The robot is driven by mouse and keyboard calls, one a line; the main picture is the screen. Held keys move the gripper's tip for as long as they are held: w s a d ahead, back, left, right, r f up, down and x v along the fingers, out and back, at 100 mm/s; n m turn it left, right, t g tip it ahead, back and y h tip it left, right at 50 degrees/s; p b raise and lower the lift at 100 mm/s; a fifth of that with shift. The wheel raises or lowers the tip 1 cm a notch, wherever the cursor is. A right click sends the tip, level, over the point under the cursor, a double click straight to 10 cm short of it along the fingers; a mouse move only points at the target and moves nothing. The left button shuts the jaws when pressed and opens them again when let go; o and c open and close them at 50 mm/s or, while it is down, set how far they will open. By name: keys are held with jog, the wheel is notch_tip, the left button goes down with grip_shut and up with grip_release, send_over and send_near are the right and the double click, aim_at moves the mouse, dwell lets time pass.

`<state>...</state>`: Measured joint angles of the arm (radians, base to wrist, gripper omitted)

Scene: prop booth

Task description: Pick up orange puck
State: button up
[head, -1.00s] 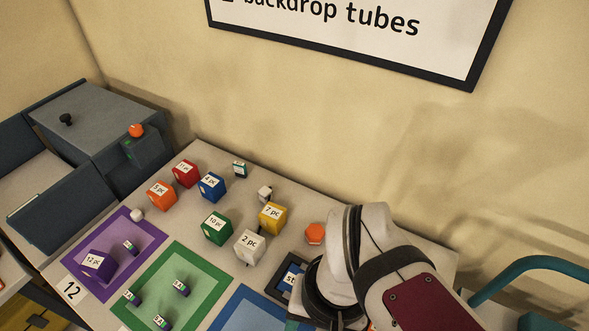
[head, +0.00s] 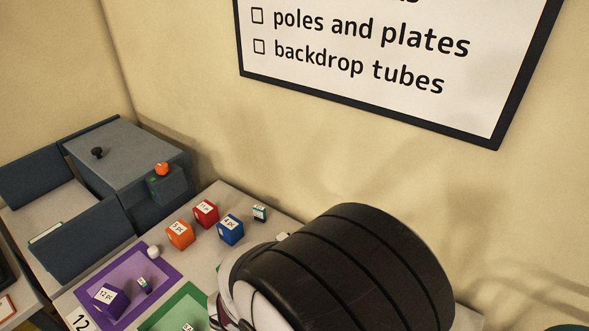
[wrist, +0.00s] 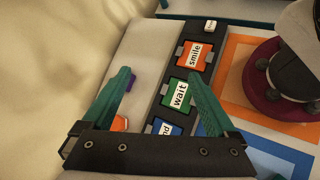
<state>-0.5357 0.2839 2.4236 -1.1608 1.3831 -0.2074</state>
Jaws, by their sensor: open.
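The orange puck (wrist: 119,124) shows in the wrist view at lower left, beside the left finger and partly cut off by the dark gripper body. In the head view it is hidden behind my arm. My gripper (wrist: 160,75) is open, with two teal fingers spread wide and nothing held between them. The fingers reach over the pale table and a dark strip of cards. In the head view the fingers are not visible.
The dark strip (wrist: 155,111) holds cards, including orange "smile" (wrist: 194,56) and green "wait" (wrist: 179,95). A small purple object (wrist: 131,80) lies near the left finger. Orange (head: 180,234), red (head: 206,213) and blue (head: 230,229) labelled cubes stand left of my arm.

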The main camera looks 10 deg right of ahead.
jog(key=w+a+f+n+t, duration=0.3)
jog(key=n, duration=0.2)
jog(key=w+a+f+n+t, duration=0.2)
jog(key=w+n+t, duration=0.1)
jog(key=n, duration=0.2)
jog(key=w+a+f+n+t, duration=0.3)
jog(key=n, duration=0.2)
jog(key=shift+a+f, duration=0.35)
jog(key=shift+t, duration=0.3)
jog(key=x, duration=1.5)
jog(key=shift+w+f, duration=0.1)
jog(key=shift+f, duration=0.4)
grip_shut()
